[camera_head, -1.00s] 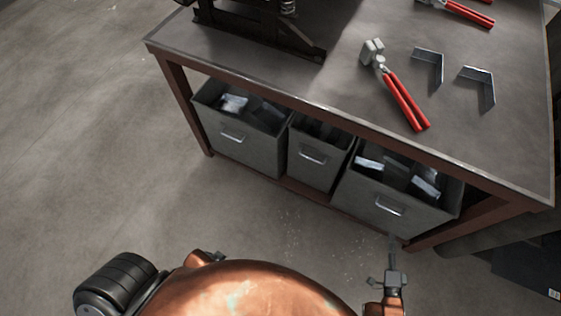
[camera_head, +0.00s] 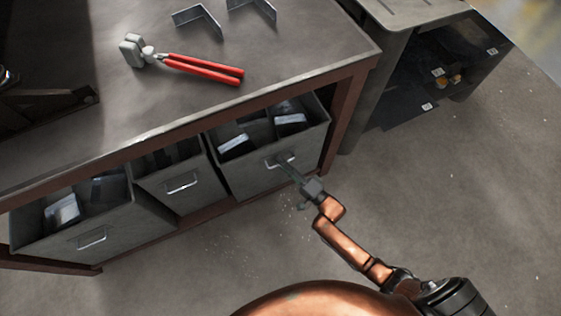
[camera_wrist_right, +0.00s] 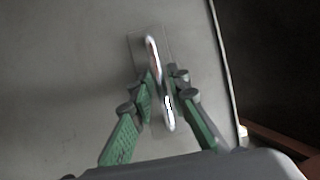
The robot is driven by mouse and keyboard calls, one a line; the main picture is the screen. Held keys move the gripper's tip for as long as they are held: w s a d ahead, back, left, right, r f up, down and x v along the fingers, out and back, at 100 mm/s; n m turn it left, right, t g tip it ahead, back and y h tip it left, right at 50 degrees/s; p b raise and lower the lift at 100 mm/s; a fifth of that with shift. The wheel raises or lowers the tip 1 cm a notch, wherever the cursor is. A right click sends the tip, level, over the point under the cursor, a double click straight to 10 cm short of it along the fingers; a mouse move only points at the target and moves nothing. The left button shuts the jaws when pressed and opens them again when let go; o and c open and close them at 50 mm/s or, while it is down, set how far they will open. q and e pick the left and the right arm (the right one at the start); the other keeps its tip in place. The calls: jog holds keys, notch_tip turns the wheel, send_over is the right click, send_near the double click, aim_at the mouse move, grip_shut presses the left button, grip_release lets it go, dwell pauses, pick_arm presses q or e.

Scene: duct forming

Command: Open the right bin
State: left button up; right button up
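The right bin (camera_head: 245,177) is a grey open-topped box under the workbench, in line with the other bins. It has a small metal handle (camera_head: 280,161) on its front. My right gripper (camera_head: 287,168) is at this handle, its arm reaching in from the lower right. In the right wrist view, the green-padded fingers (camera_wrist_right: 160,92) lie on either side of the bright handle bar (camera_wrist_right: 168,112), close against it, and look shut on it. The bin front (camera_wrist_right: 70,60) fills the left and middle of that view. My left gripper is out of view.
A middle bin (camera_head: 160,189) and a left bin (camera_head: 120,232) stand beside it. Red-handled pliers (camera_head: 205,68) and angled metal pieces (camera_head: 198,20) lie on the workbench (camera_head: 290,50). A dark shelf unit (camera_head: 425,75) stands at right. The floor in front is clear.

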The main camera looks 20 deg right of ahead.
jog(key=shift+w, duration=0.1)
jog(key=shift+c, duration=0.4)
grip_shut()
